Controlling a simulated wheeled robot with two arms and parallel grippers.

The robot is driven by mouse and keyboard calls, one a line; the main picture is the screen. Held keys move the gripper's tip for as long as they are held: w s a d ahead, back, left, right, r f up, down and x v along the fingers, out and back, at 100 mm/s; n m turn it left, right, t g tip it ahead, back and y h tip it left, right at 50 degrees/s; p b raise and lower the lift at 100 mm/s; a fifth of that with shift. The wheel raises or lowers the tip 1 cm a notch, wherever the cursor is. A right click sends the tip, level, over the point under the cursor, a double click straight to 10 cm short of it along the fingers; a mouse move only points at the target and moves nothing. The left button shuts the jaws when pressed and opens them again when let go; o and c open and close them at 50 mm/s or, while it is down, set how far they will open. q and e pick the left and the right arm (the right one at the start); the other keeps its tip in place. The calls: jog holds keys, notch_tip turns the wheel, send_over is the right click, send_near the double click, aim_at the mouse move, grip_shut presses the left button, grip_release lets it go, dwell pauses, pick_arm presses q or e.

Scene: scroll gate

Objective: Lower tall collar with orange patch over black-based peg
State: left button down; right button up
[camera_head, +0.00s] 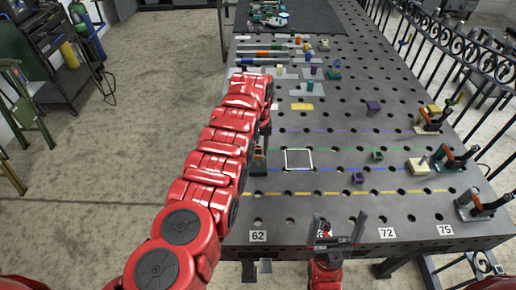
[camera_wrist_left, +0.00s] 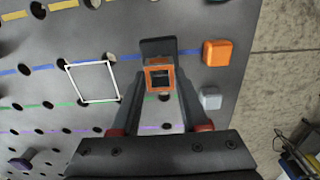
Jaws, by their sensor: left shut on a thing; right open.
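My left gripper (camera_wrist_left: 160,88) is shut on a hollow square collar (camera_wrist_left: 160,76) with an orange rim, seen from above in the left wrist view. In the head view, the left gripper (camera_head: 260,150) is at the table's left side, left of a white outlined square, and a small orange part of the collar (camera_head: 259,154) shows there. How far its lower end is from the table is hidden. My right gripper (camera_head: 338,232) is open and empty at the table's front edge. I cannot pick out a black-based peg with certainty.
An orange block (camera_wrist_left: 217,53) and a pale grey block (camera_wrist_left: 210,98) stand near the table edge. The white square (camera_head: 298,160) is empty. Purple blocks (camera_head: 373,107), a green piece (camera_head: 377,155) and clamps (camera_head: 483,203) stand to the right. Several small parts lie at the back.

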pick_arm(q)
jog(key=shift+f+b, duration=0.5)
jog(key=shift+f, duration=0.2)
jog(key=shift+c, duration=1.7)
grip_release()
